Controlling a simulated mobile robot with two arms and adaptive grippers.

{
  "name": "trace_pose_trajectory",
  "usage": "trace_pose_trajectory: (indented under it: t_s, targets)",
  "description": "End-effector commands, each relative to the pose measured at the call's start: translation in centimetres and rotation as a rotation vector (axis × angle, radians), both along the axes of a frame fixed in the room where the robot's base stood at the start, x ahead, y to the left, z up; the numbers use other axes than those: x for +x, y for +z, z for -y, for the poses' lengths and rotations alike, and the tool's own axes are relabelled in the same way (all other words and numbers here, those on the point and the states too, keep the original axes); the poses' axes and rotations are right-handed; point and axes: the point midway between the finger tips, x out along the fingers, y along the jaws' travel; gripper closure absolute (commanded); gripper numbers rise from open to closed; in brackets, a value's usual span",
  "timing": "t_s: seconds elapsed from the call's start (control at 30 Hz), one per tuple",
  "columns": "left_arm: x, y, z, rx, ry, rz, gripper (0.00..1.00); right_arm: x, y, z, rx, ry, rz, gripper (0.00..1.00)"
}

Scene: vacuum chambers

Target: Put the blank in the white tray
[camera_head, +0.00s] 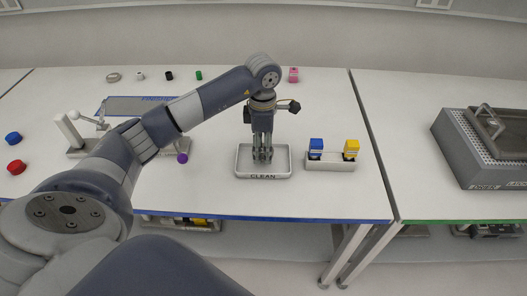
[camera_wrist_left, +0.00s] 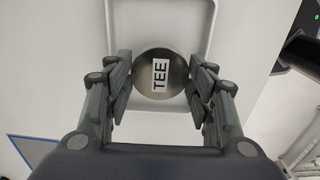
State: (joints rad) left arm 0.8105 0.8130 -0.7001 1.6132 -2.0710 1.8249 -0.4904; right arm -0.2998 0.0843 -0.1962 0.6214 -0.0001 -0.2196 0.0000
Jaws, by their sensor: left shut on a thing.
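My left gripper (camera_head: 262,156) points straight down over the light tray marked CLEAN (camera_head: 240,165) in the head view. In the left wrist view, the gripper (camera_wrist_left: 160,85) is shut on a round metal piece labelled TEE (camera_wrist_left: 148,86), with a finger at each side. The tray's pale rim (camera_wrist_left: 211,25) shows around and behind the piece there. In the head view the fingers hide most of the piece, and I cannot tell whether it touches the tray floor. No piece marked as a blank can be read. My right gripper is not in view.
Several small parts line the table's back. A grey box (camera_head: 462,150) stands on the right table. The table's front right is clear.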

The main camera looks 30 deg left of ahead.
Motion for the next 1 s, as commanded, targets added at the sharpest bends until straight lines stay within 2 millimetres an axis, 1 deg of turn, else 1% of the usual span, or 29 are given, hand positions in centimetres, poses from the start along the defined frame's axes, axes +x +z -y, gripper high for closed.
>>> trace_pose_trajectory:
  t_s: [0.07,0.17,0.4,0.63,0.77,0.8,0.83,1.0]
  targets:
    - [0.4,0.1,0.0,-0.002,-0.001,0.001,0.86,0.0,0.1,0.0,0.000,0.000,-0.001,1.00]
    - [0.5,-0.4,0.0,-0.002,-0.002,-0.001,0.86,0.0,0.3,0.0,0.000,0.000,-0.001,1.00]
    - [0.4,-3.3,0.0,-0.002,-0.001,-0.001,0.86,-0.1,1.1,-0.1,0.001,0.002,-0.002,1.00]
    - [0.5,-3.5,-0.1,0.000,-0.001,0.001,0.86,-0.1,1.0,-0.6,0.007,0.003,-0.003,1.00]
    - [0.5,-3.9,-0.1,0.000,-0.001,0.001,0.86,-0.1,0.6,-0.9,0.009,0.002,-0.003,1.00]
    - [0.4,-3.9,-0.1,0.000,-0.001,0.000,0.45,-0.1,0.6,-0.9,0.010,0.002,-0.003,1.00]
    - [0.4,-3.9,-0.1,0.000,-0.001,0.000,0.41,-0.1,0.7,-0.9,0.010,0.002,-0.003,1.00]
    - [0.4,-3.9,-0.1,0.000,-0.001,0.000,0.41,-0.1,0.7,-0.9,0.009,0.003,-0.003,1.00]
